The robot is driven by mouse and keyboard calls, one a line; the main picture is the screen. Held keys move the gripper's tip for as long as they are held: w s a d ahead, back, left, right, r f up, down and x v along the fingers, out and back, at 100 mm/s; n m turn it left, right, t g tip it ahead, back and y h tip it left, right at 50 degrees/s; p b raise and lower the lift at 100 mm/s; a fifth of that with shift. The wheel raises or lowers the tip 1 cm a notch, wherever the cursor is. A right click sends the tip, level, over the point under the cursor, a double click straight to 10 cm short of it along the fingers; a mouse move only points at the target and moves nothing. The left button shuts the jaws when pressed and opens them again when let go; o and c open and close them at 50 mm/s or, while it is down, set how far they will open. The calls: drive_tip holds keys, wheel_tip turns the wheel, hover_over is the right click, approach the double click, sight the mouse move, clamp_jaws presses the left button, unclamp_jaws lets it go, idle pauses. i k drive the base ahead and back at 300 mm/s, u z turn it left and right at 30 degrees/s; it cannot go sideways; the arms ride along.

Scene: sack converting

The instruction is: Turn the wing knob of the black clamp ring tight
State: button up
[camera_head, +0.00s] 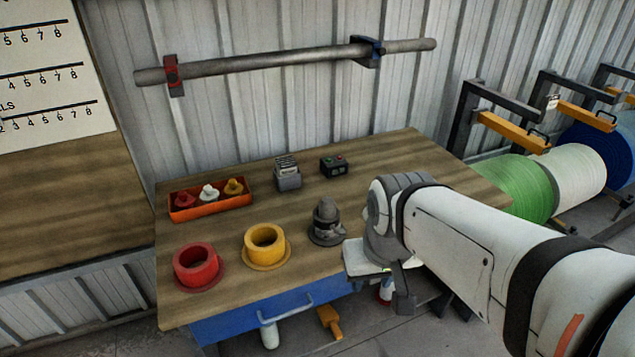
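A dark, round-based piece (322,237) stands on the table, right of the yellow ring; a grey, rounded upper part (327,210) rises from it. It may be the black clamp ring, but I cannot make out a wing knob on it. My arm reaches in from the right, and its white wrist end (362,258) sits just right of and in front of this piece. My gripper's fingers cannot be told apart from the grey shapes there, so whether they touch it or are open or shut is unclear.
A red ring (196,265) and a yellow ring (264,246) stand on the wooden table (390,155). Behind are an orange tray (212,207) of small pieces, a grey card holder (288,178) and a button box (334,166). A bar (270,61) with red and blue clamps hangs above.

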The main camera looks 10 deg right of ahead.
sight(335, 232)
drive_tip(key=i, duration=0.5)
drive_tip(key=z, duration=1.05)
drive_tip(key=k, duration=1.7)
drive_tip(key=u, duration=0.75)
drive_tip(key=i, duration=1)
drive_tip(key=u, duration=0.1)
